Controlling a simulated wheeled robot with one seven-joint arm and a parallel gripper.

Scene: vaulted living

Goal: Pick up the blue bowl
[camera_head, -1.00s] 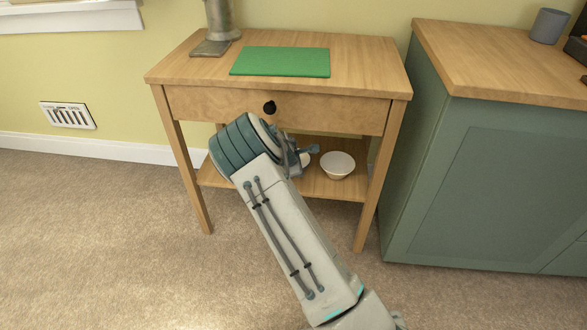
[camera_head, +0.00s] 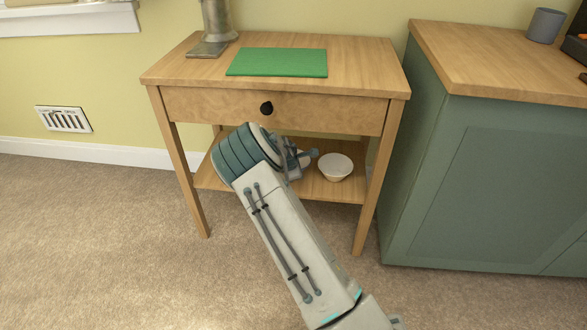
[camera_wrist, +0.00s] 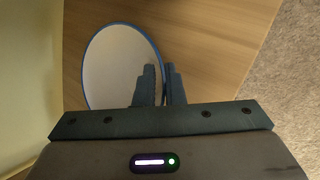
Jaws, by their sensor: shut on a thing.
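The blue bowl (camera_wrist: 115,70) shows in the wrist view as a round bowl with a thin blue rim and a pale inside, on the wooden lower shelf (camera_wrist: 205,50). My gripper (camera_wrist: 160,73) is at the bowl's right side, one finger inside and one outside, shut on its rim. In the head view my gripper (camera_head: 303,157) reaches in under the drawer of the small wooden table (camera_head: 365,60). My arm hides most of what is behind it there. A pale edge beside the gripper may be the bowl; I cannot tell.
The drawer with a black knob (camera_head: 266,108) and the table legs are close around my arm. A green cabinet (camera_head: 480,180) stands to the right. Carpet is clear at left.

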